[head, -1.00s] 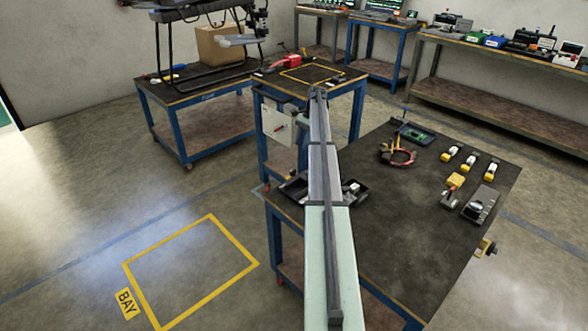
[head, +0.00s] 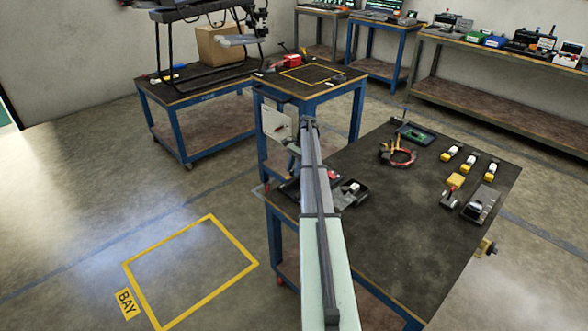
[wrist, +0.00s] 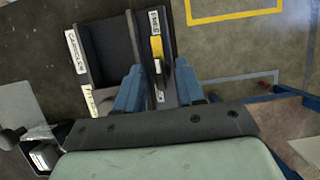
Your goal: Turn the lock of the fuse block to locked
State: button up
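The fuse block is seen in the wrist view as a dark housing (wrist: 172,22) with a white label, beside a wider dark slot with labels on its left. A yellow piece (wrist: 156,46) sits in the block's narrow slot, with a small pale part just below it. I cannot tell which part is the lock or how it is turned. My gripper (wrist: 158,65) has its two blue fingers spread apart, one on either side of the narrow slot. No clear contact shows. In the head view my own arm covers much of this area.
The dark worktable (head: 400,220) holds pliers (head: 398,153), several yellow-and-white pieces (head: 468,164) and a grey box (head: 480,203). A small black tray (head: 349,193) stands close to my arm. A yellow-outlined floor bay (head: 190,270) is empty.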

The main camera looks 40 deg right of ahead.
jog(key=shift+c, duration=0.2)
grip_shut()
jog(key=shift+n, duration=0.3)
jog(key=n+g, duration=0.1)
jog(key=n, duration=0.2)
jog(key=shift+w+n+g, duration=0.15)
jog(key=shift+n+g, duration=0.25)
jog(key=n+g+h, duration=0.1)
jog(key=n, duration=0.3)
jog(key=shift+w+a+n, duration=0.1)
jog(key=shift+n, duration=0.2)
jog(key=n, duration=0.2)
jog(key=n+g+h, duration=0.1)
jog(key=n, duration=0.1)
jog(key=shift+a+h, duration=0.15)
jog(key=shift+h, duration=0.15)
jog(key=shift+a+n+g+h, duration=0.15)
jog(key=shift+n+h, duration=0.3)
jog(key=shift+n, duration=0.8)
jog(key=shift+d+n+g+h, duration=0.1)
jog(key=shift+n+g+h, duration=0.25)
jog(key=shift+n, duration=0.9)
